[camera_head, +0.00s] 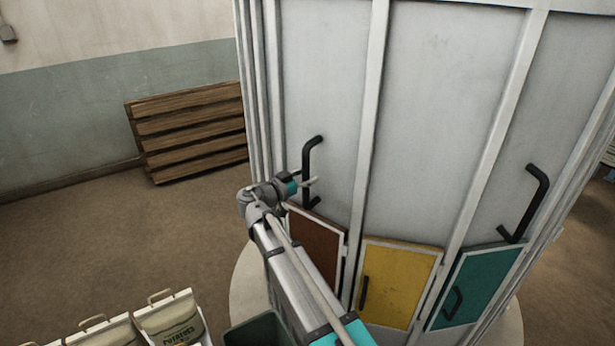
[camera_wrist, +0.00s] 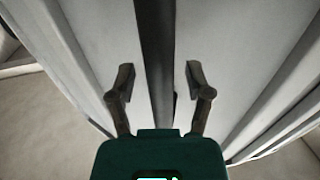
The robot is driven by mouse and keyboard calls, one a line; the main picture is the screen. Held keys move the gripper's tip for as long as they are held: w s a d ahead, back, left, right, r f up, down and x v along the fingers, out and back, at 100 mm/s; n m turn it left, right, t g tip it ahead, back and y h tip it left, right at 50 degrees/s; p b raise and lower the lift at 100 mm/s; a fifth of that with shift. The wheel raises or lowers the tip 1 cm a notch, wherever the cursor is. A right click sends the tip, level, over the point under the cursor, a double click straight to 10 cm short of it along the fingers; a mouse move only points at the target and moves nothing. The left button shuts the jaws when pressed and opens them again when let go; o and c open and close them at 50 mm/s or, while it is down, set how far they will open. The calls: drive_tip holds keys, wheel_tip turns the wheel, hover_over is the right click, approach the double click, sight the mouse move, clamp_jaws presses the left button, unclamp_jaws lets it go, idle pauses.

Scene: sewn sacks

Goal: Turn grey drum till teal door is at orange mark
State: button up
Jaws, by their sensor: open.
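The grey drum (camera_head: 442,90) is a tall, ribbed body filling the middle and right of the head view. Low on it are a brown door (camera_head: 318,240), a yellow door (camera_head: 398,283) and, to the right, the teal door (camera_head: 474,289). Black bar handles stand on the drum, one at the left (camera_head: 308,165) and one at the right (camera_head: 535,195). My gripper (camera_head: 309,181) is at the left handle. In the wrist view my open fingers (camera_wrist: 158,78) stand on either side of a dark vertical bar (camera_wrist: 157,50), apart from it. I see no orange mark.
A slatted wooden pallet (camera_head: 190,130) leans by the wall at the left. Potato sacks (camera_head: 172,322) stand at the lower left, beside a dark green bin (camera_head: 258,332). A pale round base (camera_head: 250,285) shows under the drum.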

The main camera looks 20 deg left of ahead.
clamp_jaws()
idle(0.3)
